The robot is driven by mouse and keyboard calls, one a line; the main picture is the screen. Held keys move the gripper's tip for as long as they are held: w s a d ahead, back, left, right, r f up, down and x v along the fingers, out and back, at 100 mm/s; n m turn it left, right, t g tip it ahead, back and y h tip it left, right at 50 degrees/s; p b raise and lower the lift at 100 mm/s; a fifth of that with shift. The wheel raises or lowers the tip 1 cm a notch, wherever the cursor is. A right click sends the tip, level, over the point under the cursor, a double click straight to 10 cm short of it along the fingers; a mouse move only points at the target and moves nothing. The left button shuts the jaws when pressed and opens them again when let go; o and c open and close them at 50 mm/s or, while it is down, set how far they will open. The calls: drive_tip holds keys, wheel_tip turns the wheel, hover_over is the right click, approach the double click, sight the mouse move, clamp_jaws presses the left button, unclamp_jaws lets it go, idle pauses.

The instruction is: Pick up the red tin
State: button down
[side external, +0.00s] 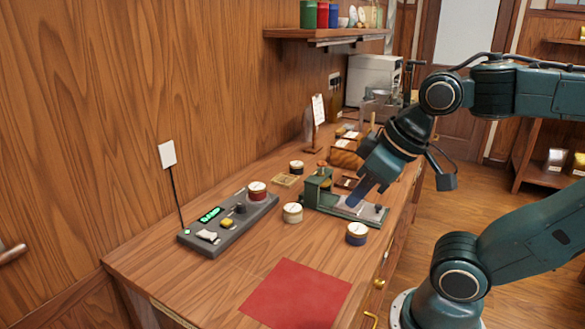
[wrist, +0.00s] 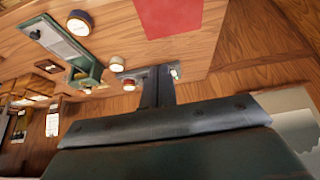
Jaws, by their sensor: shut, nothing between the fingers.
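The red tin (side external: 257,193), with a pale lid, stands on the far right end of a grey control box (side external: 217,238) near the wall. In the wrist view, a small red tin with a pale lid (wrist: 129,85) shows just left of my fingers. My gripper (side external: 353,202) is shut and empty. In the side view it hangs over the base of a green press (side external: 318,187), to the right of the red tin and well apart from it. In the wrist view my gripper (wrist: 155,70) covers part of the box.
A cream tin (side external: 292,213), a blue tin (side external: 356,235) and a dark tin (side external: 296,167) stand around the press. A red mat (side external: 295,293) lies flat at the near end, with nothing on it. A thin post with a white card (side external: 167,153) rises beside the box.

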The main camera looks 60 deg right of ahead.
idle(0.4)
drive_tip(key=c, duration=0.6)
unclamp_jaws()
drive_tip(key=shift+o, duration=0.2)
drive_tip(key=w+d+r+n+g+y, duration=0.1)
drive_tip(key=w+d+r+n, duration=0.1)
drive_tip(key=w, duration=0.6)
drive_tip(key=w+d+r+n, duration=0.1)
drive_tip(key=w+r+n, duration=0.1)
drive_tip(key=w, duration=0.5)
drive_tip(key=w+d+r+n+g+y, duration=0.1)
drive_tip(key=w+d+r+n, duration=0.15)
drive_tip(key=w, duration=0.55)
drive_tip(key=w+d+f+n, duration=0.1)
drive_tip(key=w+d+f, duration=0.2)
drive_tip(key=d, duration=0.3)
drive_tip(key=w+d+f+n+y, duration=0.1)
drive_tip(key=w+d+f+n, duration=0.1)
drive_tip(key=w+d+f, duration=0.2)
drive_tip(key=w+d+f+n+g, duration=0.1)
drive_tip(key=w+d+f, duration=0.2)
drive_tip(key=d+f, duration=0.3)
drive_tip(key=d, duration=0.3)
drive_tip(key=shift+w+d+f+n+y, duration=0.15)
drive_tip(key=shift+w+d+n+y, duration=0.05)
drive_tip(key=shift+w+n+y, duration=0.15)
